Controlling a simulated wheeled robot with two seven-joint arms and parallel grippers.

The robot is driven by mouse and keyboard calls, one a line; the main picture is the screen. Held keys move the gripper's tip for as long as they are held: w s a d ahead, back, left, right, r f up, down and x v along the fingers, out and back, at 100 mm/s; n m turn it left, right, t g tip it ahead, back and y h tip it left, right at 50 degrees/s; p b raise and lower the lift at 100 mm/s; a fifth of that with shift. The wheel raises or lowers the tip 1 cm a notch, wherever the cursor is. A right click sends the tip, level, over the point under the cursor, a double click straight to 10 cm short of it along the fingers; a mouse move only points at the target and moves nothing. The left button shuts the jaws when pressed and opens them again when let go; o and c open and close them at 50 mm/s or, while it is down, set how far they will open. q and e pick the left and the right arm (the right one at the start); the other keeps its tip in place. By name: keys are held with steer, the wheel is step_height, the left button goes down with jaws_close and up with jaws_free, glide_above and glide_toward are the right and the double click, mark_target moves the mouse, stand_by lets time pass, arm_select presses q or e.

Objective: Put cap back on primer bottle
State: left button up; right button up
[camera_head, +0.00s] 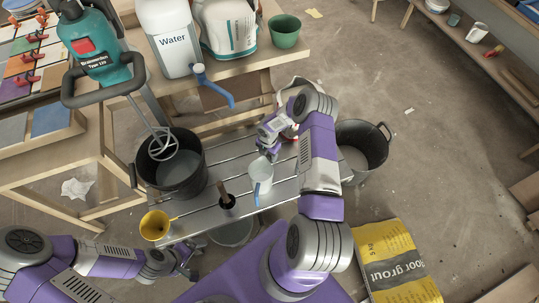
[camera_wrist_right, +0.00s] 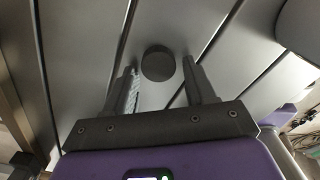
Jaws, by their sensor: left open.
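A dark round cap (camera_wrist_right: 158,63) lies on the grey slatted bench in the right wrist view, ahead of and between the fingers of my right gripper (camera_wrist_right: 162,90). The fingers are apart, with no contact visible. In the head view my right gripper (camera_head: 266,152) is low over the bench, and the cap is hidden there. No readable primer label shows; a white container with red (camera_head: 290,121) is partly hidden behind my right arm, and I cannot tell whether it is the primer bottle. My left gripper (camera_head: 192,262) is open and empty near the bench's front left corner.
A water container (camera_head: 170,40) stands on the table behind. Another bucket (camera_head: 362,150) is at right.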

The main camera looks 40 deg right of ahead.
mark_target(268, 155)
steer(key=c, duration=0.9)
steer(key=shift+o, duration=0.2)
step_height(268, 155, up, 10)
steer(key=p, duration=0.3)
